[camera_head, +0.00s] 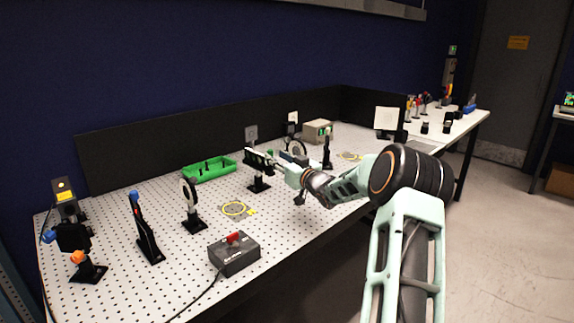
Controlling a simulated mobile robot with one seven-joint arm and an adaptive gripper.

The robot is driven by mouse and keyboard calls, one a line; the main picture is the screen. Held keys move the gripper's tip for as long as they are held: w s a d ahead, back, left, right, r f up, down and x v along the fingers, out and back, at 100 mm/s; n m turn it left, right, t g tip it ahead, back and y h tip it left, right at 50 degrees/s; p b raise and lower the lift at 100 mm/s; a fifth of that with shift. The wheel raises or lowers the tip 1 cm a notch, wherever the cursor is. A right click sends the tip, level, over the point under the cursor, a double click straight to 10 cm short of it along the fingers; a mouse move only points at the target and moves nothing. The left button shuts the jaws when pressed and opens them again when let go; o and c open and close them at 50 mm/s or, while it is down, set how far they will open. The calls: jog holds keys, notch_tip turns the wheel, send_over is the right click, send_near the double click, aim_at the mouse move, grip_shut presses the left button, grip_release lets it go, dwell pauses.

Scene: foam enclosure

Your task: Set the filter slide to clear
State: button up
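What looks like the filter slide (257,159) is a dark horizontal bar on a short post with a black base, standing near the middle of the perforated table. Its markings and setting are too small to read. My gripper (277,165) reaches in from the right, with its fingertips at the right end of the bar. I cannot tell whether they touch it or whether the fingers are open or shut. My wrist hides part of the area behind and to the right of the slide.
A green tray (209,170) lies behind the slide to the left. A round optic on a post (189,206), a black lever with a blue knob (145,228) and a grey box with a red switch (234,255) stand left and in front. A yellow ring (235,209) lies nearby.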

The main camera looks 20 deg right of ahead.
jog(key=s+d, duration=0.1)
jog(key=s, duration=0.5)
jog(key=shift+s, duration=0.25)
